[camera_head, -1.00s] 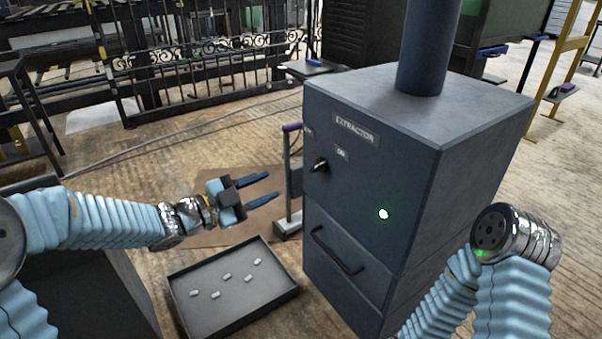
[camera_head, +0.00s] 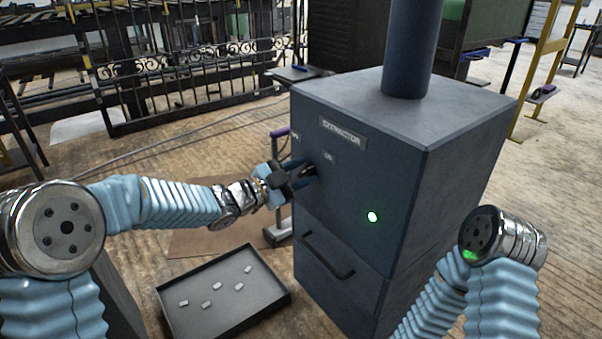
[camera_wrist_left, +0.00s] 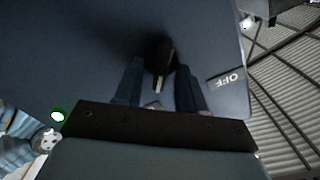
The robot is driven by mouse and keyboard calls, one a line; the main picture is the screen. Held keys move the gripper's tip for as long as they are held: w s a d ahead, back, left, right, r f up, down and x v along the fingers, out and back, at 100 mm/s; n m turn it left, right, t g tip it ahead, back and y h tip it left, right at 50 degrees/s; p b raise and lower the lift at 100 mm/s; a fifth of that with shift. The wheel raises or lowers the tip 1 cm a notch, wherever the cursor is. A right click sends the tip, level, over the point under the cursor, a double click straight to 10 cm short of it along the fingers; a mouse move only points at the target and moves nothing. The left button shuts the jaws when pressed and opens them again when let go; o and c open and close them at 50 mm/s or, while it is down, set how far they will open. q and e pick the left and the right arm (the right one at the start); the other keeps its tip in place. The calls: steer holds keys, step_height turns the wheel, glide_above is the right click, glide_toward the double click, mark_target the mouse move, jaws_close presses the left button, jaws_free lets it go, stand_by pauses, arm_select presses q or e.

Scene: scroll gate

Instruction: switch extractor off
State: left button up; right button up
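The dark blue-grey extractor cabinet (camera_head: 345,195) stands right of centre in the head view. Its green lamp (camera_head: 372,217) is lit, and it also shows in the left wrist view (camera_wrist_left: 57,115). My left gripper (camera_head: 308,172) is at the front panel, over the black rotary switch and largely hiding it there. In the left wrist view the black switch (camera_wrist_left: 158,55) sits between the two fingers, which stand open on either side of it; contact cannot be told. My right gripper is out of view.
A black tray (camera_head: 262,303) with several small pale pieces lies on the floor in front. A drawer handle (camera_head: 328,254) juts from the cabinet below the switch. A purple-topped post (camera_head: 279,133) stands behind my left gripper.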

arm_select(q)
steer(key=shift+c, duration=0.3)
jaws_close()
steer(key=shift+w+a+n+p, duration=0.15)
steer(key=shift+n+p, duration=1.85)
steer(key=shift+n, duration=0.65)
steer(key=shift+w+a+n+p, duration=0.1)
steer(key=shift+w+n+p, duration=0.1)
steer(key=shift+n+p, duration=2.15)
steer(key=shift+w+a+n+p, duration=0.15)
steer(key=shift+n+p, duration=1.55)
steer(key=shift+n, duration=1.2)
steer(key=shift+f, duration=0.1)
